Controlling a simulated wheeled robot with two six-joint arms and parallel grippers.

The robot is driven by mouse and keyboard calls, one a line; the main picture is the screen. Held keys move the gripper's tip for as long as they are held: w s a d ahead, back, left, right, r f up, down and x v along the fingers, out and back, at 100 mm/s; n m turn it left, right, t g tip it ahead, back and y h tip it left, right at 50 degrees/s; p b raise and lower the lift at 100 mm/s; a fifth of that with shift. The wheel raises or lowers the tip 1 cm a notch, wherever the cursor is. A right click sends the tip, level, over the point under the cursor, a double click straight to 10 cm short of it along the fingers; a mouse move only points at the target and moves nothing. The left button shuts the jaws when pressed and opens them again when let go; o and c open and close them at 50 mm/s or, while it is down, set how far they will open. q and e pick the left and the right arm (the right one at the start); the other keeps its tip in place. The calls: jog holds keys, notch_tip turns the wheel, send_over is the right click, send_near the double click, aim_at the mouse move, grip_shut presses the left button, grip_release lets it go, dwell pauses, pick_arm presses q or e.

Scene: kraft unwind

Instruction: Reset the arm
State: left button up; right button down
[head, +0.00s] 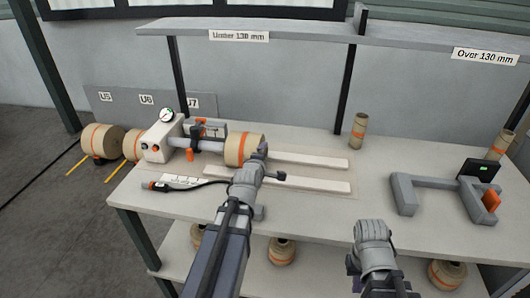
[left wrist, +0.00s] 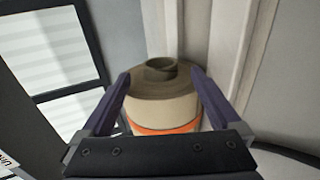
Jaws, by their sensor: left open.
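My left gripper (head: 262,155) is in front of the unwind stand, at the right end of a kraft roll (head: 240,149) with an orange band. In the left wrist view the left gripper (left wrist: 162,85) has its two dark fingers spread apart. A kraft roll with an orange band (left wrist: 165,105) shows between and beyond them; contact cannot be told. My right gripper (head: 373,232) is over the front of the table, away from objects. Its fingers are hidden by its own body.
The unwind stand (head: 158,142) with a gauge is on the table's left. A grey bracket (head: 425,182) with a small display (head: 480,170) is at right. Cores (head: 359,131) stand at the back. Large rolls (head: 101,141) are at left. A shelf (head: 290,33) hangs above.

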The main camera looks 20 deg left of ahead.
pick_arm(q)
jog(key=shift+s+d+r, duration=0.1)
jog(key=shift+s+r, duration=0.1)
jog(key=shift+s, duration=0.25)
